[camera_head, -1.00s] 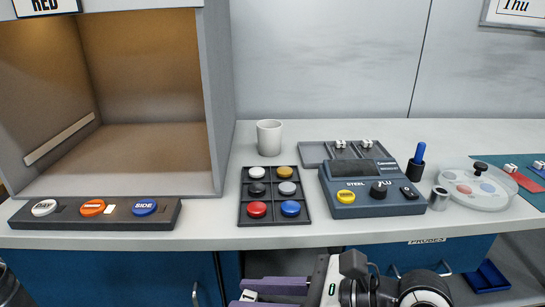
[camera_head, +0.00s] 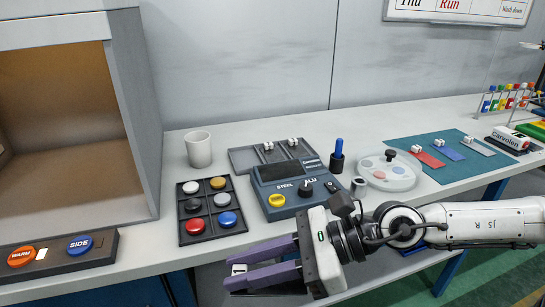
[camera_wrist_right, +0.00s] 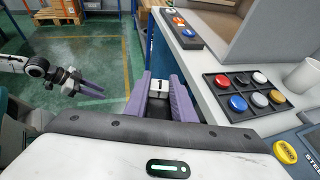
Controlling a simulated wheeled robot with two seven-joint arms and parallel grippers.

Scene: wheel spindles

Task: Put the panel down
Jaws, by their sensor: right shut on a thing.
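My right gripper (camera_head: 236,270) is shut on a small white block marked "1" (camera_wrist_right: 155,86), which I take to be the panel's handle. In the head view the block (camera_head: 239,269) shows between the purple fingers. The panel itself is mostly hidden by the fingers; only something dark shows beneath the block. The gripper is in front of the counter's front edge, left of the meter. Red (camera_head: 428,160), blue (camera_head: 449,152) and grey (camera_head: 478,147) panels with white blocks lie on a teal mat (camera_head: 420,140). My left gripper (camera_wrist_right: 93,88) is in the wrist view, small and away from the counter.
The grey meter (camera_head: 290,185) has a tray with two white blocks (camera_head: 240,158) behind it. A black button tray (camera_head: 207,217), a white mug (camera_head: 198,149), a pen holder (camera_head: 336,163) and a round clear dish (camera_head: 389,173) stand nearby. An open booth (camera_head: 135,100) is at left.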

